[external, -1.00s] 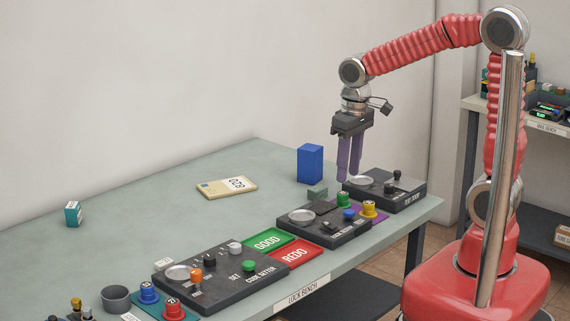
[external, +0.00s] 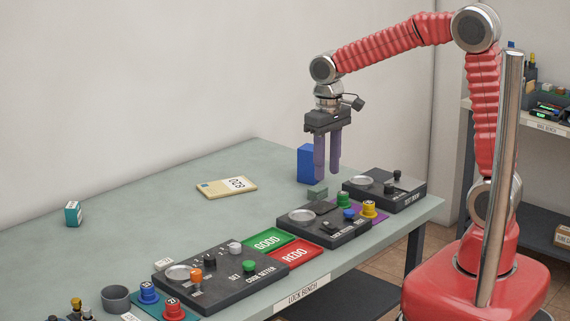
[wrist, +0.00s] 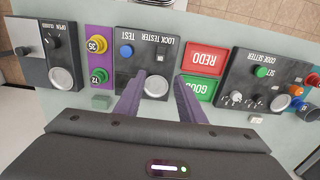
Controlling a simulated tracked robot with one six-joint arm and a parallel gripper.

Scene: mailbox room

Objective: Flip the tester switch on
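The lock tester (external: 338,234) is a dark box at the bench's front edge, also in the wrist view (wrist: 138,38). It carries a blue TEST button (wrist: 126,51), a pale round plate (wrist: 156,86) and a small dark switch near the ON mark (wrist: 161,58). The switch's position is too small to tell. My gripper (external: 327,176) has two purple fingers pointing down, spread apart and empty. It hangs above and behind the tester, apart from it. In the wrist view my gripper (wrist: 160,77) has its fingertips on either side of the round plate.
GOOD (external: 268,241) and REDO (external: 296,254) mats and the code setter (external: 222,283) lie left of the tester. Knobs on a purple mat (external: 381,216) and another dark box (external: 398,199) lie right. A blue block (external: 306,163) stands behind. The bench's back left is mostly clear.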

